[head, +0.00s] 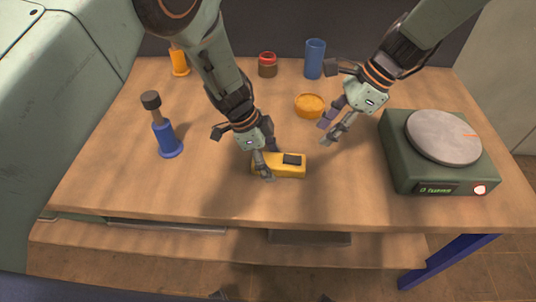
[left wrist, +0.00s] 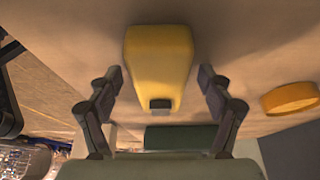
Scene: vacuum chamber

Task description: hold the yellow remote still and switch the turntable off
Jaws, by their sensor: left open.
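The yellow remote (head: 295,172) lies on the table at front centre, with a dark patch on its top. My left gripper (head: 270,164) is open over it, one finger on each side; I cannot tell whether they touch. In the left wrist view the remote (left wrist: 158,60) shows between the spread fingers (left wrist: 161,78). The turntable (head: 400,150) is a green box with a round grey plate (head: 443,137) on the right. Its front has a lit green display (head: 437,189) and a red-and-white button (head: 479,189). My right gripper (head: 326,133) is open and empty, left of the turntable.
An orange round dish (head: 309,106) sits close behind my right gripper. A red-lidded jar (head: 267,65), a blue cup (head: 315,58) and an orange-based item (head: 180,65) stand at the back. A blue-based stand (head: 166,140) is on the left. Table between remote and turntable is clear.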

